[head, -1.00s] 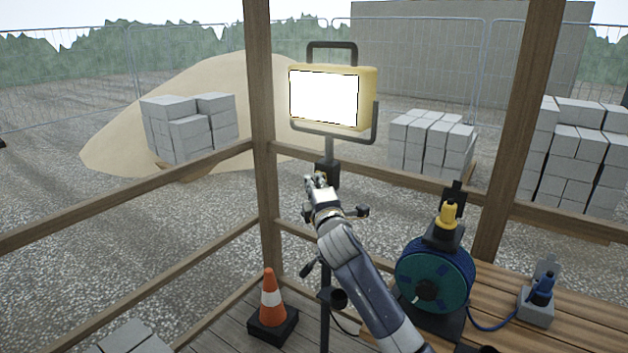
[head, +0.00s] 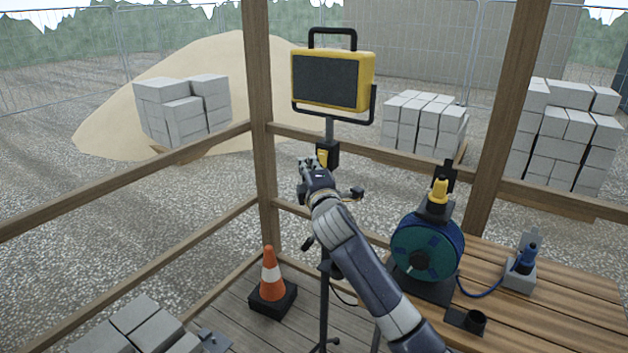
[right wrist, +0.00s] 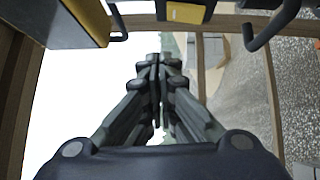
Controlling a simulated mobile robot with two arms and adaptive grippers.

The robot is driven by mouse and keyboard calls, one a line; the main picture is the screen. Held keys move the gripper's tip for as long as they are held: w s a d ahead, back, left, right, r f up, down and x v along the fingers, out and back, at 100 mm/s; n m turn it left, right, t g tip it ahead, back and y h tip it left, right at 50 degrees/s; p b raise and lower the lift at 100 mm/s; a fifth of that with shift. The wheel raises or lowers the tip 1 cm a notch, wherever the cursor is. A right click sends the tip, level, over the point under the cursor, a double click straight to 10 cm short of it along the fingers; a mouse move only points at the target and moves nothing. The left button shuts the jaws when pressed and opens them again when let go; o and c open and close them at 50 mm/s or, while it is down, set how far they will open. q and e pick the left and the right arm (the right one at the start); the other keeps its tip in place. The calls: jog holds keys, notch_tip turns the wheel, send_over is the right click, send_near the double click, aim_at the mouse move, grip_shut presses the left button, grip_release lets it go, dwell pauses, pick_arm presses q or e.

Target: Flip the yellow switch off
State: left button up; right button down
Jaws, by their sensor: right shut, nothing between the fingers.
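The yellow switch (head: 323,157) is on a dark box (head: 333,150) on the stand below the work lamp (head: 330,80). The lamp has a yellow housing and its panel is dark. My right gripper (head: 308,165) is shut and empty, just below and left of the switch in the head view; I cannot tell whether it touches. In the right wrist view the shut fingertips (right wrist: 158,62) point up toward the yellow switch (right wrist: 186,13), with a gap in the picture between them. My left gripper is not in view.
A wooden post (head: 258,130) and rails stand close to the lamp. A traffic cone (head: 271,275) is on the floor at left.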

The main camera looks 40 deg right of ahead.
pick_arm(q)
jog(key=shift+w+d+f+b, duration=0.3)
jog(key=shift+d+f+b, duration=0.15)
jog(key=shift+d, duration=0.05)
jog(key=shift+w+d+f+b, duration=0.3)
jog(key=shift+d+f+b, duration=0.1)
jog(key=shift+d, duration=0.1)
pick_arm(e)
jog(key=v, duration=0.7)
jog(key=shift+s+d+r, duration=0.2)
jog(key=shift+d+r, duration=0.05)
jog(key=shift+r, duration=0.1)
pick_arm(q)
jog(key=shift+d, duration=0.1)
